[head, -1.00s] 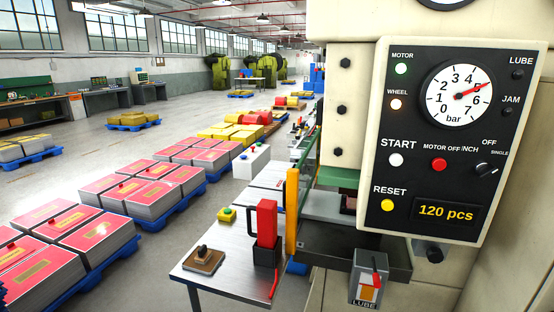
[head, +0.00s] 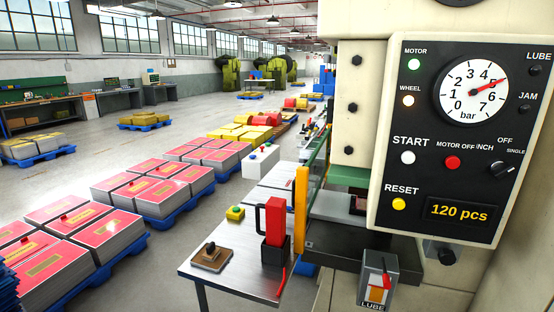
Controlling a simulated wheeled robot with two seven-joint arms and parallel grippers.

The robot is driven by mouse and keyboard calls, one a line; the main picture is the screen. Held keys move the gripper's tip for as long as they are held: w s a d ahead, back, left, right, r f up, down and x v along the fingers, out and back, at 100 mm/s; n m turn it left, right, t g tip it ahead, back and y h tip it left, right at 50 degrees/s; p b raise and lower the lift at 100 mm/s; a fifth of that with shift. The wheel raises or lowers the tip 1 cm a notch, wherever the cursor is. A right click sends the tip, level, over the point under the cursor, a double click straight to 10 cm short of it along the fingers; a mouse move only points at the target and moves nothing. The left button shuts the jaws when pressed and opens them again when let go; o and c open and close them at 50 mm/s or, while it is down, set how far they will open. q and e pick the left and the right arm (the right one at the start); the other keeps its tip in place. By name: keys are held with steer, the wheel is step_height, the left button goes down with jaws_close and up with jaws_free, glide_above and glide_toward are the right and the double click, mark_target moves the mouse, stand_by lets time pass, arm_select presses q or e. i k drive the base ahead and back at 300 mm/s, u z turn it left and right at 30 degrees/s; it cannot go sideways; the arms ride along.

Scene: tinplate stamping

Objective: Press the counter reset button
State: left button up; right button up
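The yellow reset button (head: 399,204) sits at the lower left of the black control panel (head: 420,130), under the word RESET. The counter display (head: 462,210) beside it on the right reads 120 pcs. The white start button (head: 408,158) is above the reset button, and the red motor-off button (head: 452,162) is up and to its right. Neither of my grippers shows in the head view.
A grey lube box (head: 377,280) is below the panel. Pallets of red-topped stacks (head: 95,232) fill the floor at left.

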mark_target(399, 203)
steer(key=z, duration=3.6)
steer(key=k, duration=0.75)
steer(key=u, duration=1.95)
